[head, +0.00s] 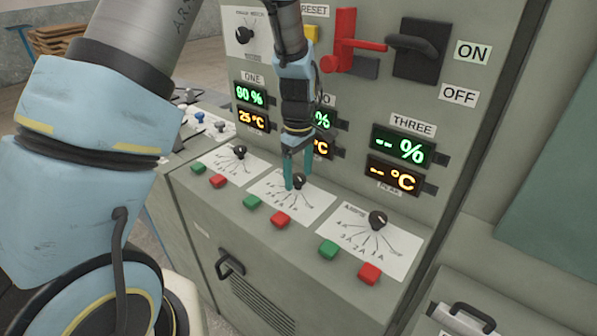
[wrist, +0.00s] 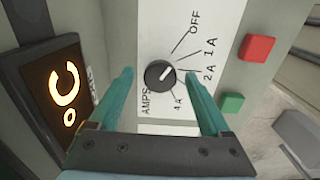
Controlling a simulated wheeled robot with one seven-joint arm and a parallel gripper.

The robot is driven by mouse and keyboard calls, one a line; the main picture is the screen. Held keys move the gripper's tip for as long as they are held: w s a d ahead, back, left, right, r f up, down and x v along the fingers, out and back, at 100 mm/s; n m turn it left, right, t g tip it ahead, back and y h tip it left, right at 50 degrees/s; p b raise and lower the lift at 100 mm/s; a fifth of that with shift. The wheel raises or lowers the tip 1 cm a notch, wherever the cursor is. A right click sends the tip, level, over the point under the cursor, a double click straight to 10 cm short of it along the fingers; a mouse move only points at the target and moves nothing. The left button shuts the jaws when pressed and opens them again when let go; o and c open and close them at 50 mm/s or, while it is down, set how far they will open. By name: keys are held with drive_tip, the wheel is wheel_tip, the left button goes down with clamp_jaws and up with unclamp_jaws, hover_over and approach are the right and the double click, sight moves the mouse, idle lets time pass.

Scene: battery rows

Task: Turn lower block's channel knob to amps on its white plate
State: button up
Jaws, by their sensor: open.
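Three white plates with black knobs lie along the sloped console. My gripper (head: 299,182) is at the middle plate (head: 270,189), its teal fingers open on either side of the middle knob (head: 298,180). In the wrist view the black knob (wrist: 160,75) sits between the fingertips of my gripper (wrist: 160,74), with gaps visible at both sides. Its white plate (wrist: 212,14) reads AMPS, 4A, 2A, 1A and OFF. The knob's white mark points up and right, toward the OFF end; the exact setting is unclear. I cannot tell how deep the fingers reach.
The left knob (head: 239,151) and right knob (head: 378,220) flank it. Green and red buttons, such as the green button (head: 252,202) and red button (head: 281,219), line the front edge. Displays stand behind, with a red lever (head: 345,42) and black handle (head: 418,48) above.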

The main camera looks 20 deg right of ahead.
clamp_jaws()
idle(0.6)
drive_tip(key=shift+m, duration=0.3)
drive_tip(key=m, duration=0.4)
drive_tip(key=shift+b, duration=0.4)
drive_tip(key=m, duration=0.4)
drive_tip(key=shift+m+b, duration=0.3)
drive_tip(key=shift+m, duration=0.1)
drive_tip(key=m, duration=0.4)
drive_tip(key=shift+m, duration=2.1)
